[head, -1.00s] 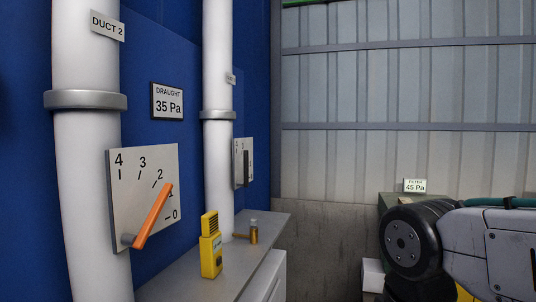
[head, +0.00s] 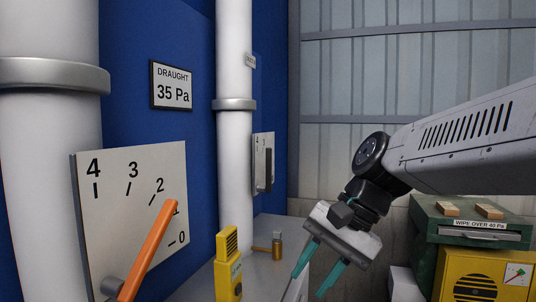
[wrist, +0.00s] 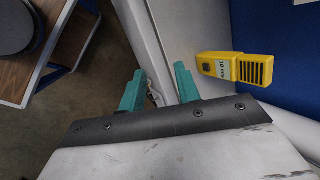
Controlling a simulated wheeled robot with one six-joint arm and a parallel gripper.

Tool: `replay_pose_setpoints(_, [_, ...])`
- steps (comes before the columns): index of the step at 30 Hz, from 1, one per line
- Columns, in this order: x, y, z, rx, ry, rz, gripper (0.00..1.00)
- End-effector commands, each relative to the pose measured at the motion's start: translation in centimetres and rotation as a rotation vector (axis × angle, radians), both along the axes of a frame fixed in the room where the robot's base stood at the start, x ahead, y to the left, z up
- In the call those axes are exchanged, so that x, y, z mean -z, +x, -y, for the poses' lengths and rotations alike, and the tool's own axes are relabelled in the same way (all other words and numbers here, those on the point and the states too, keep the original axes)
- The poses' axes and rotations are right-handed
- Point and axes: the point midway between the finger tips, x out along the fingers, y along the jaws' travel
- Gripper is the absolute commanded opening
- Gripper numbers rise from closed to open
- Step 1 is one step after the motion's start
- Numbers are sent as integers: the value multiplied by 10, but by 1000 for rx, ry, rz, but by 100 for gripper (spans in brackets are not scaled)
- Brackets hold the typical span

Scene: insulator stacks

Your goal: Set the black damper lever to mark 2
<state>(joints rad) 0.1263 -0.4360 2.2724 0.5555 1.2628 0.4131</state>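The black damper lever (head: 268,170) is on a pale scale plate (head: 257,154) at the far white duct in the head view. I see that plate nearly edge-on, so its marks and the lever's setting cannot be read. The lever looks roughly upright. My gripper (head: 308,287) is in front of the ledge, lower than the black lever and to its right in the picture, apart from it. Its two teal fingers are spread with nothing between them. In the wrist view my gripper (wrist: 160,68) is also open and empty; the black lever is not in that view.
An orange lever (head: 150,247) on a nearer plate (head: 125,215) points near mark 1. A green case (head: 460,222) sits on a yellow box (head: 470,278) at right.

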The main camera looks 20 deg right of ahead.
Motion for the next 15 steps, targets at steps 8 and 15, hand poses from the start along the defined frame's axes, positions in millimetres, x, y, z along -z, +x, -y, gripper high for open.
replay_pose_setpoints(8, [-92, 189, 12, 598, 715, -281, 33])
replay_pose_setpoints(15, [-138, 294, 75, 838, 1174, -484, 33])
